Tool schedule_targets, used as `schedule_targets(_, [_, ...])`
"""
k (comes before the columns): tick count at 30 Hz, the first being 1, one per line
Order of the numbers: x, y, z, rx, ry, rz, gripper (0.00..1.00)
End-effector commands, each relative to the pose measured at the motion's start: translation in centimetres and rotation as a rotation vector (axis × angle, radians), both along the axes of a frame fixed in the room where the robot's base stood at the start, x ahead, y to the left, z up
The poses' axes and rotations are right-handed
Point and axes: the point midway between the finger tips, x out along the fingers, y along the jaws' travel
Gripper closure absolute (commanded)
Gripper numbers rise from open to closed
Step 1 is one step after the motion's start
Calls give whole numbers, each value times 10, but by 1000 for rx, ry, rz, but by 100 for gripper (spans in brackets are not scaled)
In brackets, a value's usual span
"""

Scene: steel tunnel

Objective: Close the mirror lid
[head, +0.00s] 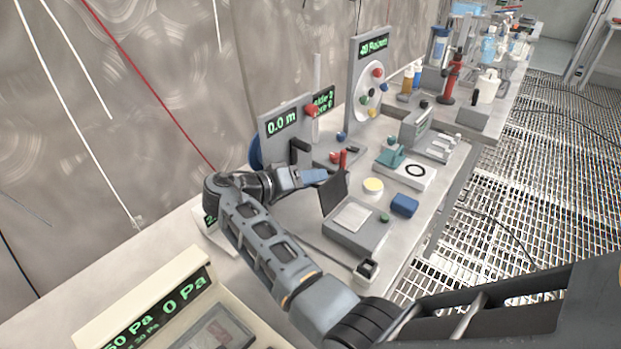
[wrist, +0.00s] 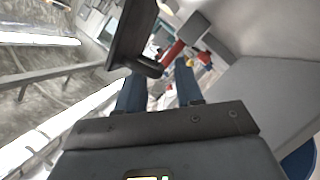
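The mirror box (head: 345,238) is a low grey case on the bench with a pale square panel on its top. Its dark lid (head: 333,194) stands raised at the box's left end. My gripper (head: 318,176) is beside the upper part of the lid, on its left side in the head view. In the wrist view the lid appears as a dark slab (wrist: 132,32) just beyond the left finger. The two blue fingers of my gripper (wrist: 158,84) are apart, with no object clearly held between them. Whether a finger touches the lid cannot be told.
A blue block (head: 404,206), a green knob (head: 384,217) and a yellow-topped disc (head: 373,186) are close to the box. A grey "0.0 m" display panel (head: 284,122) stands behind my gripper. A small black-and-white block (head: 366,270) sits at the bench's front edge.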

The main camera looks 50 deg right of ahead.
Motion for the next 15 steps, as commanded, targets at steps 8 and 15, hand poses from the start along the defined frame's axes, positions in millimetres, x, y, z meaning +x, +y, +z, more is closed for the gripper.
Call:
schedule_targets(8, [0,0,0,0,0,0,75])
schedule_targets(15, [0,0,0,1,1,0,98])
